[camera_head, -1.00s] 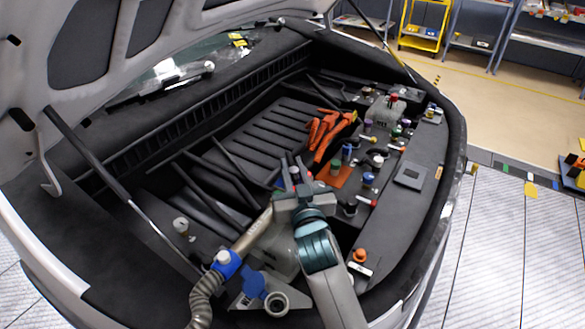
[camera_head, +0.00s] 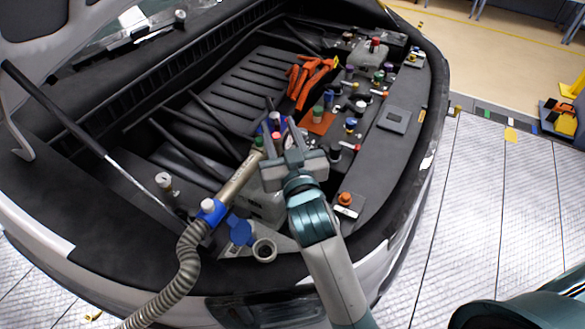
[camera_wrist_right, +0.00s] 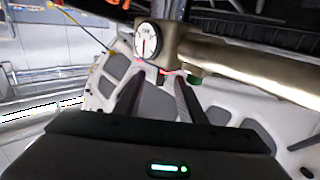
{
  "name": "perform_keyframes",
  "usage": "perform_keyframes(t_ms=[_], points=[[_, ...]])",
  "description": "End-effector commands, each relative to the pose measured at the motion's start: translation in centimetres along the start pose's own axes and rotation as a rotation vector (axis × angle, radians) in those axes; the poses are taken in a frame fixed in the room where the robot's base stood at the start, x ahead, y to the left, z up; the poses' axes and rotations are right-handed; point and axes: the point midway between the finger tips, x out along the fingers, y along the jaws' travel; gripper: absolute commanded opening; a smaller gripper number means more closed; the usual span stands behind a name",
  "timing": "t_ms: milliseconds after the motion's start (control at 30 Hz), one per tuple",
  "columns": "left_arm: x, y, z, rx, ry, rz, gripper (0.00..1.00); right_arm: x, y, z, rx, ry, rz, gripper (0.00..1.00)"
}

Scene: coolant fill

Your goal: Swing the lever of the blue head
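The blue head (camera_head: 212,212) with a white knob sits at the near rim of the open front bay in the head view. A ribbed grey hose (camera_head: 185,262) runs from it, and a tan tube (camera_head: 240,178) slants up right from it. I cannot make out its lever clearly. My right gripper (camera_head: 280,117) is past the tube's upper end, to the right of the blue head and apart from it. The right wrist view shows its two fingers (camera_wrist_right: 157,92) spread and empty, below a tan tube (camera_wrist_right: 245,65) with a round gauge (camera_wrist_right: 146,41). My left gripper is out of view.
An orange-capped fitting (camera_head: 345,200) stands right of my right arm. Orange cables (camera_head: 308,80) and several coloured caps lie deeper in the bay. The raised hood is at upper left.

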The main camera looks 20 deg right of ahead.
Motion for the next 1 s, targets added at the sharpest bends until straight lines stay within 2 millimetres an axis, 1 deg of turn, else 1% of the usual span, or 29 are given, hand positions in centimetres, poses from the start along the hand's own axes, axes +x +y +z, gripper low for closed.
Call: perform_keyframes(t_ms=[33,100,400,500,700,1000], points=[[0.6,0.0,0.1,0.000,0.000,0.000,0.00,-1.1,0.0,0.4,0.003,-0.001,-0.001,0.37],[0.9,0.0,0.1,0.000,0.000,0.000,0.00,-2.6,0.0,0.4,0.003,-0.001,0.000,0.37],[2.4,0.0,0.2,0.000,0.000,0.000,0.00,-8.7,0.0,0.3,0.002,-0.001,0.001,0.37],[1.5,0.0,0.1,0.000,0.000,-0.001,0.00,-9.7,0.0,-0.1,0.000,-0.004,0.000,0.37],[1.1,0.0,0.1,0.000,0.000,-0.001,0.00,-11.0,0.0,0.0,0.001,-0.002,0.000,0.37],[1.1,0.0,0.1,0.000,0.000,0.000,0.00,-11.4,0.0,0.0,0.000,-0.001,0.001,0.37]])
